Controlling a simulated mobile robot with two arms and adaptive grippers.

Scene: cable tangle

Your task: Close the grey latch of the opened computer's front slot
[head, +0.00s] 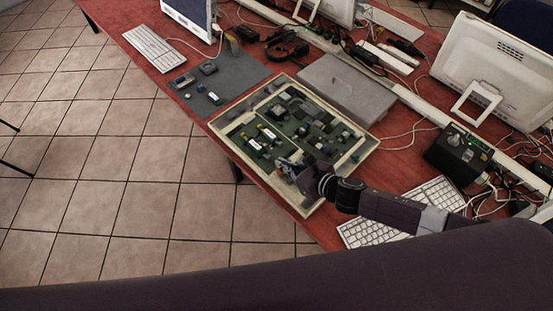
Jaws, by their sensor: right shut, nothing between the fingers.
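The opened computer (370,147) is a shallow cream-coloured case lying on the red table, with green circuit boards and several small parts inside. My right gripper (284,164) is shut and empty over the case's near right part, close to its front edge. The gripper and wrist cover part of that front area. The grey latch and the front slot are too small to make out for certain here. I cannot tell whether the gripper touches anything. My left gripper is not in view.
A grey mat (225,88) with small parts lies left of the case. A grey flat cover (345,85) lies behind it. A white keyboard (374,231) is under my right arm. A black box (458,152), monitors and tangled cables fill the right and back. The tiled floor is clear.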

